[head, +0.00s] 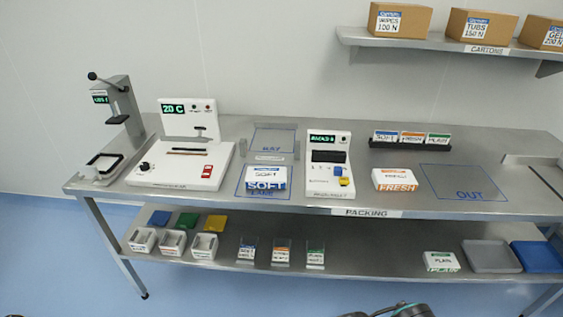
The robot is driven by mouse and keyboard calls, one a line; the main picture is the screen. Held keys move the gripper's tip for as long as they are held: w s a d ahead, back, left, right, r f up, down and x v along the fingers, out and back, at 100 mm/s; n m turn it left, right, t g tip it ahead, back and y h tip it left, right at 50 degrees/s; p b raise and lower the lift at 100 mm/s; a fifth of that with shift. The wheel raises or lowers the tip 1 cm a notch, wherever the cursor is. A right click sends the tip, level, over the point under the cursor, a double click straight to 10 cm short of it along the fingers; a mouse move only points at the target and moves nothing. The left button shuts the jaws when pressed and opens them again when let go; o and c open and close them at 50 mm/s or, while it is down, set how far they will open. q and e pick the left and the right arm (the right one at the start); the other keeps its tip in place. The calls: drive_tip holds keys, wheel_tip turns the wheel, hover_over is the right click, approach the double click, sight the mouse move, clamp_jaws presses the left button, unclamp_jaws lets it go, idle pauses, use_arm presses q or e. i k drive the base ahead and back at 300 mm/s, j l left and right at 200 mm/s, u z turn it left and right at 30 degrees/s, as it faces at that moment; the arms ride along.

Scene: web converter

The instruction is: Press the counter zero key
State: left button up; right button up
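The counter (327,180) is a white unit with an upright back panel, standing in the middle of the steel table. Its panel has a green-lit display (323,139) whose text is too small to read surely. A dark slot or window (328,156) is below the display. On its front right are a blue key (338,171) and a yellow key (345,182). Which key is the zero key cannot be read. Neither gripper shows; only a dark piece of my own arm edges in at the bottom, well away from the counter.
A sealer-like unit (170,175) and a lever press (118,105) stand on the left. A SOFT pack (264,178) lies left of the counter, a FRESH pack (396,180) right of it. A cartons shelf (420,41) hangs above. The OUT area (463,175) is clear.

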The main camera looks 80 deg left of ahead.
sight(344, 181)
drive_tip(key=u, duration=2.2)
